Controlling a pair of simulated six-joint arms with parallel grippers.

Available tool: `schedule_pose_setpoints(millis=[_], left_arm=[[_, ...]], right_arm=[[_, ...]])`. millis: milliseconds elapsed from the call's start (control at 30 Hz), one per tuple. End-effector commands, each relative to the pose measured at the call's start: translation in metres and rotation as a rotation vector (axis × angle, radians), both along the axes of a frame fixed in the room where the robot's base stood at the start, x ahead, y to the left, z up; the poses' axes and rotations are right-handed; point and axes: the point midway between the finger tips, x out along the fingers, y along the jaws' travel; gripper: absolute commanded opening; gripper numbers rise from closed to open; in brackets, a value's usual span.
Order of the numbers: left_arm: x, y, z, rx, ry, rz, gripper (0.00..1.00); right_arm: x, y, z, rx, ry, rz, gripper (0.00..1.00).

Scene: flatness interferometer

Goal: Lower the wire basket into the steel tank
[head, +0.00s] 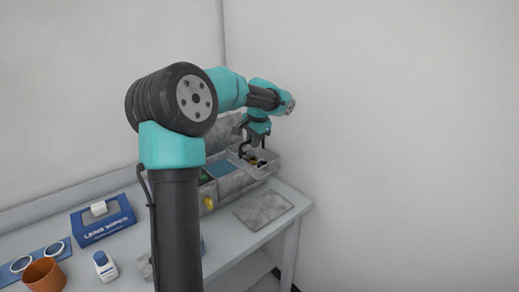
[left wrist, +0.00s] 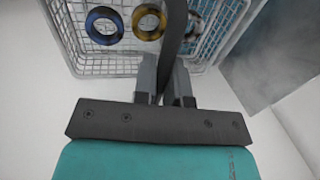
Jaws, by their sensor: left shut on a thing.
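The wire basket (head: 268,166) is at the back right end of the bench in the head view, at the far end of my left arm. In the left wrist view, the pale mesh basket (left wrist: 75,45) holds a blue ring (left wrist: 104,40), a gold ring (left wrist: 137,33) and a third ring partly hidden behind the handle. My left gripper (left wrist: 167,72) is shut on the basket's dark upright handle (left wrist: 173,35). The steel tank (head: 233,186), with blue inside, is beside and below the basket in the head view. Whether the basket overlaps its opening is unclear. My right gripper is not in view.
A grey flat plate (head: 264,209) lies on the bench in front. A yellow knob (head: 208,203) is near the tank. A blue wipes box (head: 103,221), a small bottle (head: 105,266) and an orange cup (head: 44,275) stand at the left. My left arm hides the middle.

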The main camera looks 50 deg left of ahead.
Motion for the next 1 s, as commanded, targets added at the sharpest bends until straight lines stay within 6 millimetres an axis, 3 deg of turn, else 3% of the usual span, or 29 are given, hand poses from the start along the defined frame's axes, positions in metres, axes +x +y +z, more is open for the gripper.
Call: schedule_pose_setpoints(millis=[300, 700, 1000], left_arm=[[0.013, 0.063, -0.006, 0.001, -0.001, 0.569, 0.00], [0.008, 0.136, -0.021, 0.001, -0.002, 1.292, 0.00], [0.003, 0.157, -0.027, 0.001, -0.001, 1.535, 0.00]], right_arm=[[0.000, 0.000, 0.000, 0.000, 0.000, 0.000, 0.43], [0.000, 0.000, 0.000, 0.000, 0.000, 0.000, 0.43], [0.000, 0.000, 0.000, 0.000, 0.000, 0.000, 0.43]])
